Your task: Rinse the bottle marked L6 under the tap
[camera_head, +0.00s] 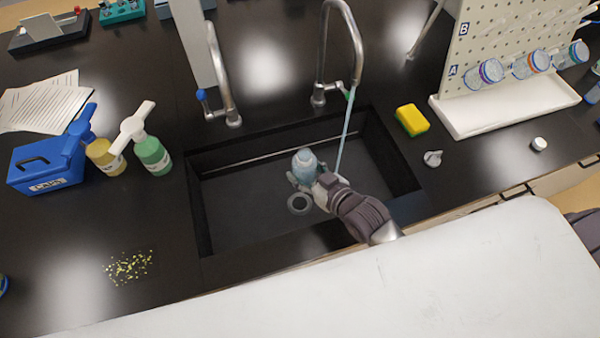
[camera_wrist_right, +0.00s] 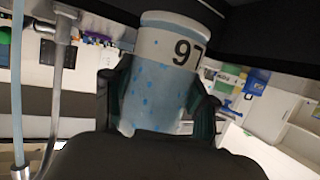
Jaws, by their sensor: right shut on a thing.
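The bottle (camera_head: 304,168) is held over the sink (camera_head: 240,215), pale blue and roughly upright. In the right wrist view the bottle (camera_wrist_right: 155,95) has blue droplets on its side and a dark mark that reads as an upside-down L6. My right gripper (camera_head: 308,180) is shut around it. The right-hand tap (camera_head: 357,50) is running. Its thin pale-blue stream (camera_head: 347,130) falls just right of the bottle, apart from it; its lower end is hidden behind my gripper. The left-hand tap (camera_head: 222,75) has a blue knob and shows no stream. My left gripper is out of view.
A yellow sponge (camera_head: 412,120) and a grey knob-like piece (camera_head: 433,158) lie right of the sink. A pegboard rack (camera_head: 480,60) with several bottles stands over a white tray (camera_head: 500,112). Soap bottles (camera_head: 152,152) and a blue caps box (camera_head: 45,165) stand on the left.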

